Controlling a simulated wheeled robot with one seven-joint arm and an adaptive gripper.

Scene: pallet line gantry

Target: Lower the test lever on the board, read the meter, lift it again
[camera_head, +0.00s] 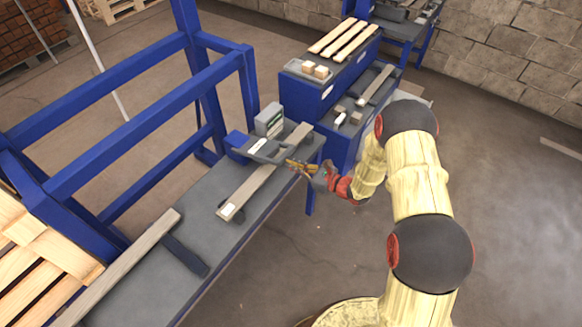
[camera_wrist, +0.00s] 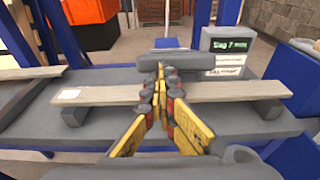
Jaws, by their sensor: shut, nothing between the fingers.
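A pale wooden board (camera_wrist: 230,92) lies across two grey supports on a grey bench; it also shows in the head view (camera_head: 248,190). A grey bar (camera_wrist: 190,61), seemingly the test lever, lies crosswise above the board, just beyond my fingertips. The meter (camera_wrist: 228,50) stands behind the board at the right, its lit display reading "Sag 7" with a small unit I cannot make out; it also shows in the head view (camera_head: 268,120). My gripper (camera_wrist: 160,75) is shut and empty, over the middle of the board. I cannot tell whether it touches the bar.
The bench (camera_head: 240,232) has a blue frame with tall posts (camera_head: 245,95) at the left. A second plank (camera_head: 135,262) lies at the near end. A blue cabinet (camera_head: 305,100) with wood strips stands beyond. Open floor (camera_head: 510,200) lies to the right.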

